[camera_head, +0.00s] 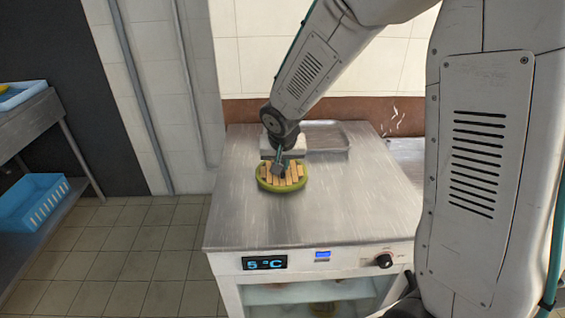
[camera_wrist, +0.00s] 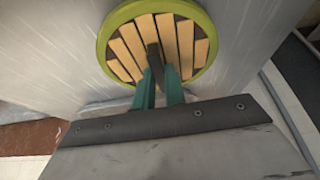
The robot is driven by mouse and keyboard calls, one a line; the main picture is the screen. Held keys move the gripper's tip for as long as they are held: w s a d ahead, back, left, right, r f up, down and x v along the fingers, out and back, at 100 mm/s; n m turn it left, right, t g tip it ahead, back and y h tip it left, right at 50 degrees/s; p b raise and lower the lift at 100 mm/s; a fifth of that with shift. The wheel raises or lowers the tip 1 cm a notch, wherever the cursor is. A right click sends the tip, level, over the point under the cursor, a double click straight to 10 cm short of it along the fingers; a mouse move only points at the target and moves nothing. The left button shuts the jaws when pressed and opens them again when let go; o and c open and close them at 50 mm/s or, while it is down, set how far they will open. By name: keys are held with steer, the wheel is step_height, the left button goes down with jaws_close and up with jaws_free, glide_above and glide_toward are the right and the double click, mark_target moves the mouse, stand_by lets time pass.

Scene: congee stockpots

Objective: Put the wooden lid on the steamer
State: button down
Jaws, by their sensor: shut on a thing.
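The wooden lid (camera_head: 267,182) is round, with a green rim and pale wooden slats. It is over the steel counter top, and I cannot tell whether it touches it. In the wrist view the lid (camera_wrist: 132,35) fills the top middle, with a dark bar handle across its slats. My gripper (camera_head: 279,168) is over the middle of the lid. In the wrist view its two teal fingers (camera_wrist: 160,80) are shut on the lid's dark handle. I cannot make out the steamer in either view.
The steel counter (camera_head: 245,215) is bare in front of the lid. A shallow metal tray (camera_head: 328,140) sits at its back, near the wall. A display and a knob (camera_head: 384,261) are on the front. At the left, a shelf holds a blue basket (camera_head: 32,205).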

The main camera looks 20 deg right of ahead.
steer(key=shift+f, duration=0.15)
steer(key=c, duration=1.5)
jaws_free()
steer(key=shift+d, duration=0.1)
steer(key=shift+o, duration=0.2)
